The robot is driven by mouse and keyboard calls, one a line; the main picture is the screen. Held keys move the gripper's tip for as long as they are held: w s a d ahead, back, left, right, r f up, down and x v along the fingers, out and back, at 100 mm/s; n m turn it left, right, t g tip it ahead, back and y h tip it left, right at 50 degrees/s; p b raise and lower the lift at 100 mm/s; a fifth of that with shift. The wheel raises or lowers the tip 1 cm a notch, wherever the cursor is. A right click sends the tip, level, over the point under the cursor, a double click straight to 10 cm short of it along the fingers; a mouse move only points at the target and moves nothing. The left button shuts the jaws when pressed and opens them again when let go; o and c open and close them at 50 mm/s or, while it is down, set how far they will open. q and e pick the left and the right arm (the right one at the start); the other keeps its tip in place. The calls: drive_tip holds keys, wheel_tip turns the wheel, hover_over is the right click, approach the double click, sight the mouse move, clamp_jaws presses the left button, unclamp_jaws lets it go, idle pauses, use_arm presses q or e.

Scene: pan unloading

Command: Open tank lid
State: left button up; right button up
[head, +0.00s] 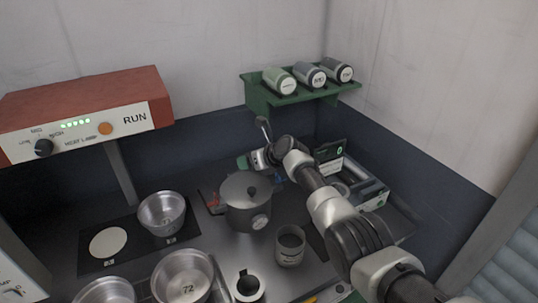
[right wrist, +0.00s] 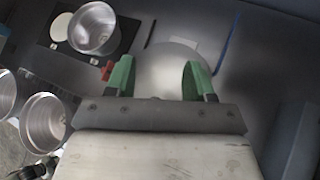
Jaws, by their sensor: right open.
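A dark grey lidded pot (head: 247,215) with a black knob (head: 252,190) stands mid-counter in the head view; its lid is on. Nothing is visibly held. My left gripper is not in view.
Metal pans (head: 162,226) stand at left and front. A red RUN control box (head: 85,115) is at the back left. A green shelf (head: 262,97) holds 3 canisters. A grey cup (head: 290,247) is right of the pot. An open box-like unit (head: 372,196) stands behind my arm.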

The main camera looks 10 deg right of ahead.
drive_tip(key=v, duration=0.8)
drive_tip(key=shift+s+r, duration=0.25)
drive_tip(key=shift+f, duration=0.1)
